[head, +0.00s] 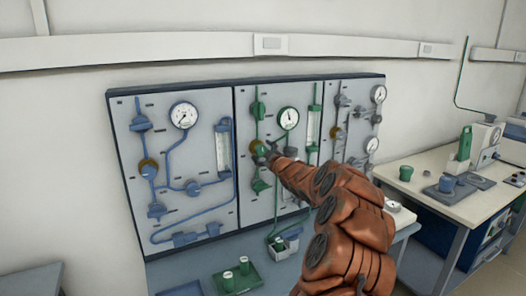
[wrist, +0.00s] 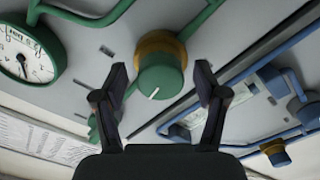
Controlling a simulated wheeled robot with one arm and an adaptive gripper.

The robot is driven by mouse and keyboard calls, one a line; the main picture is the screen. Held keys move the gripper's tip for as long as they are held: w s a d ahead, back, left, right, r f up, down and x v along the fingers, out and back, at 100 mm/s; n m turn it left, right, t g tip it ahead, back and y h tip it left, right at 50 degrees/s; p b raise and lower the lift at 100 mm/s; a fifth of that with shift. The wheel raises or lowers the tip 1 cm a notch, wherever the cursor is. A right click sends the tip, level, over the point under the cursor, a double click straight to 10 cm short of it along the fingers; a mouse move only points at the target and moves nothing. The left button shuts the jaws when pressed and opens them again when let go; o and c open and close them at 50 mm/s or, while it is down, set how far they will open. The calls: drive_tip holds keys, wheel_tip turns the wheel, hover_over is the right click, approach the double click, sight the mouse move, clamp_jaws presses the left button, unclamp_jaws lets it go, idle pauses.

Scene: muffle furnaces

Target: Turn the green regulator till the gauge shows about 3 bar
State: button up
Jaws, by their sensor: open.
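The green regulator (head: 257,149) is a round knob with a brass-coloured collar on the middle panel. In the wrist view the green regulator (wrist: 160,82) shows a white mark on its face. My gripper (wrist: 163,75) is open, with one dark finger on each side of the knob and gaps showing between. In the head view my gripper (head: 268,152) is at the knob and partly covers it. The gauge (head: 288,118) has a white dial and sits up and right of the knob. It also shows at the left edge of the wrist view (wrist: 28,57); its figures are too small to read surely.
The left panel (head: 205,150) carries blue pipes, valves and another gauge (head: 184,115). The right panel (head: 345,105) has grey fittings, partly behind my arm. A green tray (head: 238,278) with small bottles stands below. A bench (head: 450,200) with equipment stands at the right.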

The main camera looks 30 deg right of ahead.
drive_tip(key=shift+w, duration=0.15)
drive_tip(key=shift+c, duration=0.4)
drive_tip(key=c, duration=1.1)
drive_tip(key=shift+o, duration=0.2)
drive_tip(key=shift+r+m+p, duration=0.1)
drive_tip(key=shift+m+p, duration=0.4)
drive_tip(key=shift+p, duration=0.15)
drive_tip(key=shift+m+p, duration=0.5)
drive_tip(key=shift+m, duration=0.3)
drive_tip(key=o, duration=1.1)
drive_tip(key=shift+o, duration=0.2)
drive_tip(key=s+a, duration=0.1)
drive_tip(key=s, duration=1.1)
